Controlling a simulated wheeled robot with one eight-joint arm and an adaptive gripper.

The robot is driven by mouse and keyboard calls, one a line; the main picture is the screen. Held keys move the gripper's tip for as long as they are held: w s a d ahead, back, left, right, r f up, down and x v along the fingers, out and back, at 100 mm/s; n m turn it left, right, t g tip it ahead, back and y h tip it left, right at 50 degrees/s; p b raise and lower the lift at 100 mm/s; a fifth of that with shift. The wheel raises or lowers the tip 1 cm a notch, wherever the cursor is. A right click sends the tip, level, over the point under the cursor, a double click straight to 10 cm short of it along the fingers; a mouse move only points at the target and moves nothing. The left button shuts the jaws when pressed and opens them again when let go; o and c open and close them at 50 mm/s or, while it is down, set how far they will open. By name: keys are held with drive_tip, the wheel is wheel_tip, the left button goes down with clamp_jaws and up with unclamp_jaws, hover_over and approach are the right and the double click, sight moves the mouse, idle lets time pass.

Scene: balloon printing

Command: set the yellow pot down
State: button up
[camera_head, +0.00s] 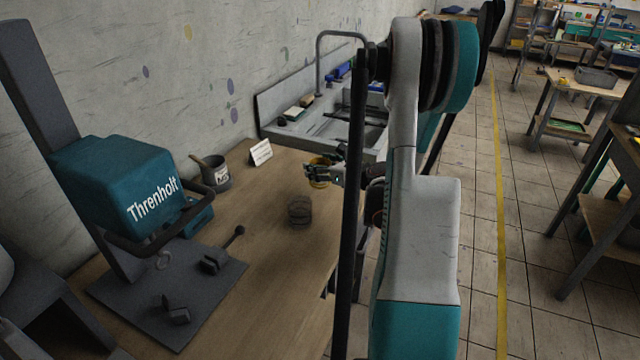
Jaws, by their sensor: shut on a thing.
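The small yellow pot (319,184) is at the far right part of the wooden table (268,247), near the sink. My gripper (311,173) is shut on the yellow pot, and its dark fingers cover much of it. I cannot tell whether the pot touches the table or is held a little above it.
A brown rounded object (300,213) stands on the table in front of the yellow pot. A teal press (125,190) fills the left. The sink (325,125) lies behind.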

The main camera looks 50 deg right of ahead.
drive_tip(key=shift+f+b, duration=0.7)
drive_tip(key=shift+f, duration=1.65)
drive_tip(key=shift+f, duration=0.2)
drive_tip(key=o, duration=1.3)
drive_tip(key=shift+r, duration=0.15)
drive_tip(key=shift+s+r, duration=0.15)
drive_tip(key=p+v, duration=0.2)
drive_tip(key=v, duration=0.9)
drive_tip(key=shift+s+a+r, duration=0.1)
drive_tip(key=shift+s+a, duration=0.05)
drive_tip(key=shift+s, duration=0.2)
